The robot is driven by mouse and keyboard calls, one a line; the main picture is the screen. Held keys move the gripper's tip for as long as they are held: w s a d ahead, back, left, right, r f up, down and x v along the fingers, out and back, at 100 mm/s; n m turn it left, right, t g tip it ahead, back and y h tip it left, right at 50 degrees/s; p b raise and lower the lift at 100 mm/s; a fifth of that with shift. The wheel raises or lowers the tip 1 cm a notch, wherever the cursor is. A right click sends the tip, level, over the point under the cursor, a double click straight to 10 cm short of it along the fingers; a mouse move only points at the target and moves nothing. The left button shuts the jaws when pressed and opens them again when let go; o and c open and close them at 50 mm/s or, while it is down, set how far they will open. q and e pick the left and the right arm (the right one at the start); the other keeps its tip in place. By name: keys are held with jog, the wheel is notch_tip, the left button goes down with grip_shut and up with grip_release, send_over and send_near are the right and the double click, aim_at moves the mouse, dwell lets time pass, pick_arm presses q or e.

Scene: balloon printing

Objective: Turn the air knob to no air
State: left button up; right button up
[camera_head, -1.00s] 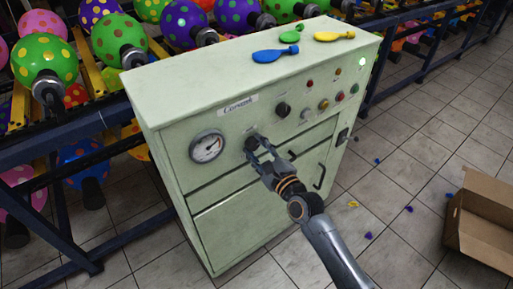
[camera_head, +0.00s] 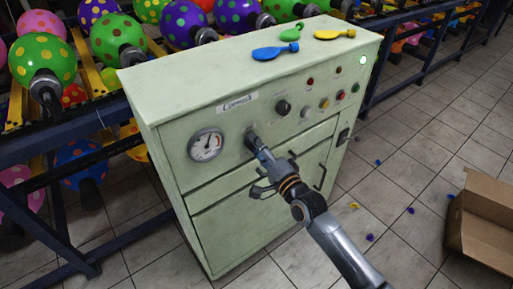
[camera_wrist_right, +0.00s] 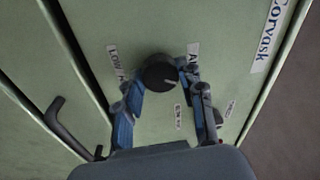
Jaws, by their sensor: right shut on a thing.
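The dark round air knob (camera_head: 249,134) is on the front panel of the pale green cabinet (camera_head: 195,255), just right of the pressure gauge (camera_head: 206,145). My right gripper (camera_head: 257,145) is shut on this knob, and its fingers partly hide it in the head view. In the right wrist view the knob (camera_wrist_right: 158,72) sits between the two blue-grey fingertips, with a small pale mark on its face. My left gripper is not in view.
A second dark knob (camera_head: 283,107) and several coloured buttons are to the right on the panel. Blue, green and yellow flat balloons lie on the cabinet top. Racks of dotted balloons stand behind and left. A cardboard box (camera_head: 487,200) is on the floor at right.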

jog(key=shift+d+r+n+g+y+p, duration=0.15)
jog(key=shift+n+g+p, duration=0.5)
jog(key=shift+n, duration=4.9)
jog(key=shift+a+f+n+g+y+p, duration=0.15)
jog(key=shift+n+p, duration=0.85)
jog(key=shift+n, duration=4.6)
jog(key=shift+d+r+n+g+y+p, duration=0.15)
jog(key=shift+n+g+p, duration=0.5)
jog(key=shift+n, duration=4.9)
jog(key=shift+t, duration=0.25)
jog(key=o, duration=1.2)
